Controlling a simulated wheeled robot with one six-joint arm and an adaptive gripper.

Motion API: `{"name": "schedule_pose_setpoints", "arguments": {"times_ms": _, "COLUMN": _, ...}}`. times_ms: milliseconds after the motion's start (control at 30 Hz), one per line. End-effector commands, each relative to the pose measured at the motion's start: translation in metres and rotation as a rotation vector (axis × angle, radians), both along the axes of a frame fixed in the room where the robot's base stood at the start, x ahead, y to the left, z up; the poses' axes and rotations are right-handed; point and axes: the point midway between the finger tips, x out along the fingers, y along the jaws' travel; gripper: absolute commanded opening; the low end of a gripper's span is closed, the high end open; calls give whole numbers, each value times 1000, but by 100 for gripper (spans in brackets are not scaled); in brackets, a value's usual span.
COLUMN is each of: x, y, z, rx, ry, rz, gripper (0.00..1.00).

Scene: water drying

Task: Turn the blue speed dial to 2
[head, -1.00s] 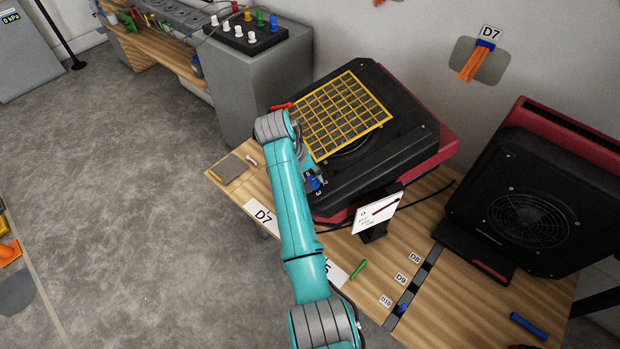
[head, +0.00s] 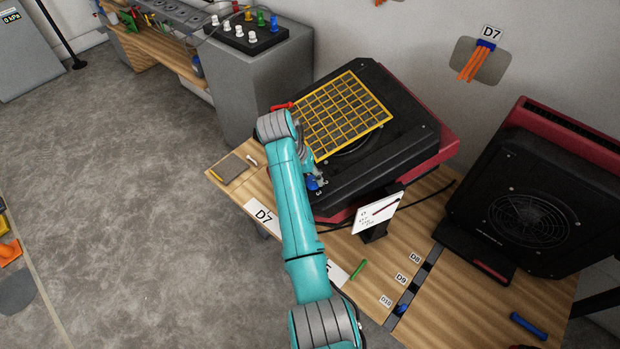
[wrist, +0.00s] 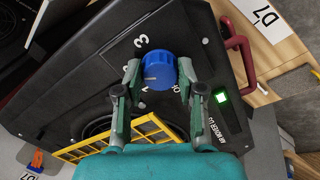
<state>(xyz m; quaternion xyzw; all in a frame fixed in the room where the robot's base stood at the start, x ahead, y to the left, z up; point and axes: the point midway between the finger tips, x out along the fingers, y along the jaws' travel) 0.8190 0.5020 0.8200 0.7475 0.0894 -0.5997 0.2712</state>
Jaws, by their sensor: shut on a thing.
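The blue speed dial (wrist: 160,72) sits on the black air mover's (wrist: 95,85) top panel, with white numerals beside it. My gripper (wrist: 159,78) is shut on the dial, one finger on each side. I cannot tell which number the dial points to. In the head view, the dial (head: 313,183) shows as a small blue patch beside my gripper (head: 309,176), which is mostly hidden by my arm.
A yellow grid filter (head: 340,115) lies on the air mover beyond my arm. A whiteboard on a stand (head: 377,212) is close by on the wooden bench (head: 340,250). A second black-and-red blower (head: 535,200) stands right.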

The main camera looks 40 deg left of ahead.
Motion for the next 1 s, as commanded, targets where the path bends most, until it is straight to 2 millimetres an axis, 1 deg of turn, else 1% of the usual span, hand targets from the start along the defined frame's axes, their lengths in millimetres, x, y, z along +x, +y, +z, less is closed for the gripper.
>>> {"name": "schedule_pose_setpoints", "arguments": {"times_ms": 233, "x": 0, "y": 0, "z": 0, "rx": 0, "ry": -1, "rz": 0, "gripper": 4}}
{"name": "schedule_pose_setpoints", "arguments": {"times_ms": 267, "x": 0, "y": 0, "z": 0, "rx": 0, "ry": -1, "rz": 0, "gripper": 41}}
{"name": "schedule_pose_setpoints", "arguments": {"times_ms": 300, "x": 0, "y": 0, "z": 0, "rx": 0, "ry": -1, "rz": 0, "gripper": 51}}
{"name": "schedule_pose_setpoints", "arguments": {"times_ms": 333, "x": 0, "y": 0, "z": 0, "rx": 0, "ry": -1, "rz": 1, "gripper": 58}}
{"name": "schedule_pose_setpoints", "arguments": {"times_ms": 367, "x": 0, "y": 0, "z": 0, "rx": 0, "ry": -1, "rz": 1, "gripper": 64}}
{"name": "schedule_pose_setpoints", "arguments": {"times_ms": 633, "x": 0, "y": 0, "z": 0, "rx": 0, "ry": -1, "rz": 1, "gripper": 64}}
{"name": "schedule_pose_setpoints", "arguments": {"times_ms": 733, "x": -1, "y": 1, "z": 4, "rx": 2, "ry": -1, "rz": 2, "gripper": 64}}
{"name": "schedule_pose_setpoints", "arguments": {"times_ms": 867, "x": -5, "y": 5, "z": 19, "rx": 2, "ry": -2, "rz": 2, "gripper": 64}}
{"name": "schedule_pose_setpoints", "arguments": {"times_ms": 1000, "x": -11, "y": 9, "z": 40, "rx": 2, "ry": -2, "rz": 3, "gripper": 64}}
